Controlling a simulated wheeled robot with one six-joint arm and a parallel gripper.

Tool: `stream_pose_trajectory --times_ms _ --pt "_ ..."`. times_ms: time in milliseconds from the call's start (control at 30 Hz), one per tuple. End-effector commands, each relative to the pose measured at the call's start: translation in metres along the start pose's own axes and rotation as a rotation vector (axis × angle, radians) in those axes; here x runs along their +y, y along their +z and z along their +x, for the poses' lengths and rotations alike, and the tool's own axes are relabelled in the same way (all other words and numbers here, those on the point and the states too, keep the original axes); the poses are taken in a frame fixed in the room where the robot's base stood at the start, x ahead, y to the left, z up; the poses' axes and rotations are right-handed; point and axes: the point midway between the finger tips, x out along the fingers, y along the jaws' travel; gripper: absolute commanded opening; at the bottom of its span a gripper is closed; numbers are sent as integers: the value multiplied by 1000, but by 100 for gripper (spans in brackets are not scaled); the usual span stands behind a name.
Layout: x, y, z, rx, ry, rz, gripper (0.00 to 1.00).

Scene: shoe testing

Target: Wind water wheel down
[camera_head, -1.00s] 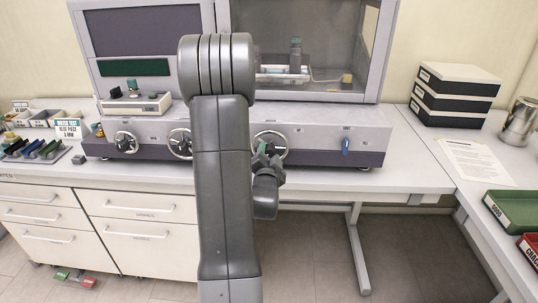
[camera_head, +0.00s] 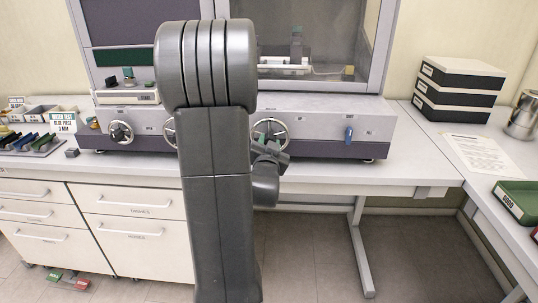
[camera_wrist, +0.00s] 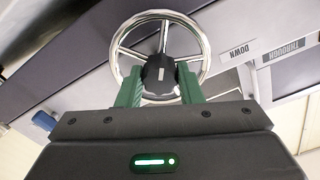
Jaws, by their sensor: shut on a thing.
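The silver hand wheel (camera_wrist: 203,50) with its black hub (camera_wrist: 160,72) fills the upper middle of the wrist view. My gripper (camera_wrist: 160,80) has its green fingers on either side of the hub, shut on the wheel. In the head view the same wheel (camera_head: 270,121) is on the front panel of the bench machine (camera_head: 315,112), right of my upright arm. My gripper (camera_head: 268,146) is at its lower part, partly hidden by my wrist.
Another wheel (camera_head: 120,132) is at the panel's left, and one more (camera_head: 169,128) is partly behind my arm. A blue handle (camera_head: 348,135) is to the right. Stacked boxes (camera_head: 458,88) and a green tray (camera_head: 518,200) are on the right bench. Drawers (camera_head: 134,205) are below left.

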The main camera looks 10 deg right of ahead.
Motion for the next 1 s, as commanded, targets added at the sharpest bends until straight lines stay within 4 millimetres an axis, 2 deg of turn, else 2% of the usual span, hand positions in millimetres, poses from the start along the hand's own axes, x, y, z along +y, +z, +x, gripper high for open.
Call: stream_pose_trajectory --times_ms 33,1000 --pt "2 5 0 4 -2 -44 10" --pt "1 1 0 0 0 -935 10"
